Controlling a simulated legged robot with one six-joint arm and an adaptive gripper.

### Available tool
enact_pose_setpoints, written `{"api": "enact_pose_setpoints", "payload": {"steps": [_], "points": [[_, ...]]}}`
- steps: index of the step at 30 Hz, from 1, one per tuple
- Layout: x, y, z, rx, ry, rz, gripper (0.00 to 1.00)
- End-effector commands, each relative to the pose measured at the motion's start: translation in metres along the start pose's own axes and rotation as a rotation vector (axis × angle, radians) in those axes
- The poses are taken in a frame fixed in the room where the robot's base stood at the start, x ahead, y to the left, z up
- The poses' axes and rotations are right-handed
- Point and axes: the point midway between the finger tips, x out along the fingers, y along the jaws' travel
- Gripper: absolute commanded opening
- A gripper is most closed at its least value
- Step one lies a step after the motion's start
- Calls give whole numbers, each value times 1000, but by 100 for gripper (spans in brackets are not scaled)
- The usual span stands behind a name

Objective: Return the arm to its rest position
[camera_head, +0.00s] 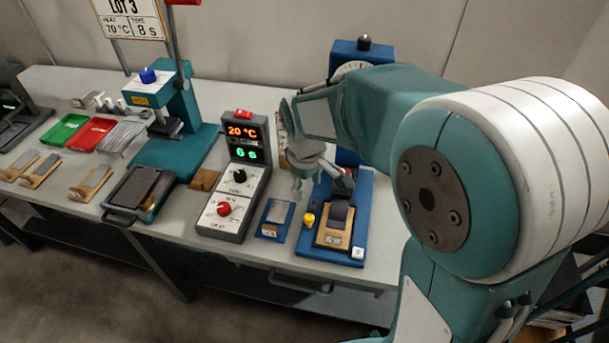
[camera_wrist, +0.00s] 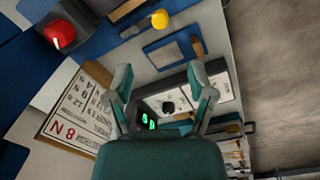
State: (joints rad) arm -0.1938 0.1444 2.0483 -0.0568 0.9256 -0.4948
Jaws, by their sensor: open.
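My arm reaches from the right side of the head view across the back of the bench. My gripper (camera_head: 305,178) is above the bench, between the control box (camera_head: 228,185) and the blue press-like device (camera_head: 362,190). In the wrist view my gripper (camera_wrist: 160,74) has its two fingers spread apart with nothing between them. The control box shows beyond the fingers there, its green digits visible. The arm hides part of the blue device.
A teal press (camera_head: 180,130) with a blue knob stands left of the box. A green tray (camera_head: 62,134), a red tray (camera_head: 92,135) and several wooden holders lie further left. A small blue plate (camera_head: 275,220) lies beside the box. The bench (camera_head: 260,252) has a clear front strip.

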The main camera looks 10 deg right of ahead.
Motion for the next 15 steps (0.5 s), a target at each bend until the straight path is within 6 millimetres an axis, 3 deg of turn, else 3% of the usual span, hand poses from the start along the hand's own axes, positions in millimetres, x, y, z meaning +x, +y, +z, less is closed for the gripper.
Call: {"api": "enact_pose_setpoints", "payload": {"steps": [8, 15], "points": [[-6, 0, 5, 19, 12, 6, 70], [-55, -6, 49, 200, 121, 51, 70]]}}
